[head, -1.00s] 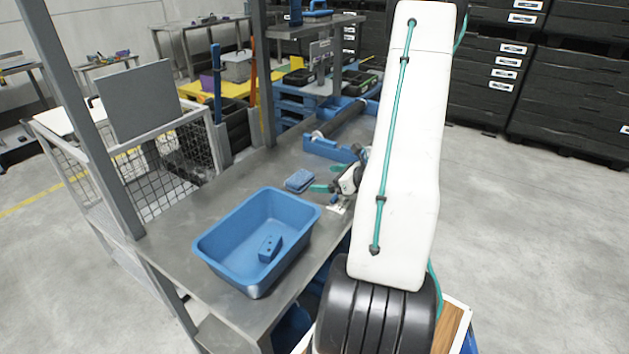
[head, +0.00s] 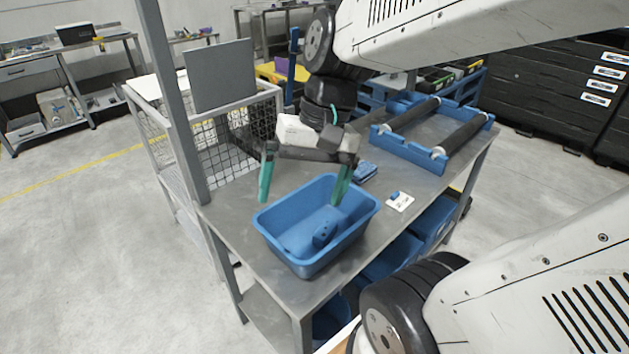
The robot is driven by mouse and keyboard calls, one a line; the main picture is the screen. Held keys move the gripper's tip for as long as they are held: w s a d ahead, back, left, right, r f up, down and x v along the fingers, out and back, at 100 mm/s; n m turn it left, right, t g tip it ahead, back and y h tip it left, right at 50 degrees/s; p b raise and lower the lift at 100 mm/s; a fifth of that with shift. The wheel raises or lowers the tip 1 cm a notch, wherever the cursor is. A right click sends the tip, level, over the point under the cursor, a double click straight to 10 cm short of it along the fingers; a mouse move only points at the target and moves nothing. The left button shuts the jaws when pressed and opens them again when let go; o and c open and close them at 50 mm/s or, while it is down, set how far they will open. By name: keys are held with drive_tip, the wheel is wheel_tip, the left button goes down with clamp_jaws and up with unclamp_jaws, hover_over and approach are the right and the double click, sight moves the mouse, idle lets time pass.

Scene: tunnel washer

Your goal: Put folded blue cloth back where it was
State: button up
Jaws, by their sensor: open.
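The folded blue cloth (head: 366,173) lies on the grey metal table (head: 232,226), just behind the right corner of the blue tub (head: 275,236). My gripper (head: 301,201) is open, with its two teal fingers spread wide and pointing down. It appears above the back left part of the tub, and nothing shows between the fingers. The right finger shows in front of the tub's back rim, left of the cloth and apart from it. A small blue block-like object (head: 324,234) lies inside the tub.
A white card with a small blue piece (head: 400,201) lies right of the tub. A blue frame with dark rollers (head: 428,128) fills the table's far right end. A grey upright post (head: 178,100) and a mesh cage (head: 223,141) stand at the left.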

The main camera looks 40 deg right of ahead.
drive_tip(key=s+n+h, duration=0.1)
drive_tip(key=s+r+n+h, duration=0.1)
drive_tip(key=s+n, duration=0.1)
drive_tip(key=s+d+r+n+t+h, duration=0.1)
drive_tip(key=s, duration=0.1)
drive_tip(key=shift+n, duration=0.3)
